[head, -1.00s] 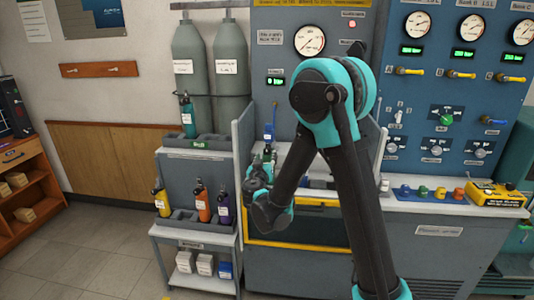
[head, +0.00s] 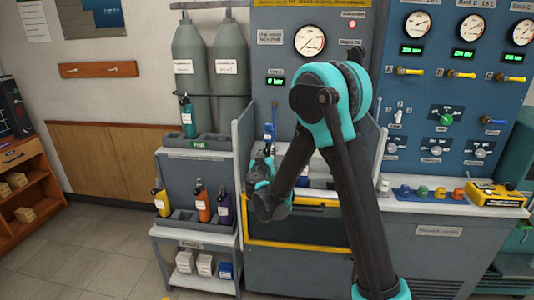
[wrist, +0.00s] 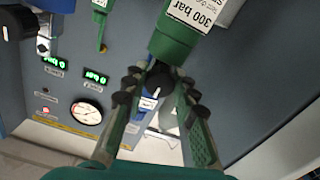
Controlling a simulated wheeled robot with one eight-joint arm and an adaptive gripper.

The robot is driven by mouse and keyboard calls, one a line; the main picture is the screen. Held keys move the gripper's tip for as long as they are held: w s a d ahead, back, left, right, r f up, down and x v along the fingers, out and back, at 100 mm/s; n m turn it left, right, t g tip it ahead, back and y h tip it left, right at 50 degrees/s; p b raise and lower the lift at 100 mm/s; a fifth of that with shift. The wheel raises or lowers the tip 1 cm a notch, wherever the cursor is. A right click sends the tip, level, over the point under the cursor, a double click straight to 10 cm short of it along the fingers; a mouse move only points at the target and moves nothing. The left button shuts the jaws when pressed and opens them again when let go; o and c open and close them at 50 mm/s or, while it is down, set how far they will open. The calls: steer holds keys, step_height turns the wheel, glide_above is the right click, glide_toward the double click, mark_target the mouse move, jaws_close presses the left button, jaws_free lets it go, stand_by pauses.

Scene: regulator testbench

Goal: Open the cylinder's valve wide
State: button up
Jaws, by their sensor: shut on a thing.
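The green cylinder (wrist: 180,32) with a white "300 bar" label shows at the top of the wrist view. Its dark valve knob (wrist: 156,82) sits between the fingers of my gripper (wrist: 157,88), which is shut on it. In the head view my gripper (head: 261,170) is at the bench bay, left of my arm. There the gripper and wrist largely hide the cylinder and its valve. How far the valve is turned cannot be told.
A pressure gauge (head: 309,41) is on the blue panel (head: 283,20) behind. A grey side wall (head: 242,150) stands close left of my gripper. Left of it, a rack (head: 196,153) holds a teal bottle (head: 187,115) and several coloured bottles. The floor at left is clear.

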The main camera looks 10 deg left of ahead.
jaws_close()
steer(key=shift+n, duration=0.7)
steer(key=o, duration=0.9)
jaws_free()
steer(key=s, duration=1.2)
steer(key=shift+a, duration=0.25)
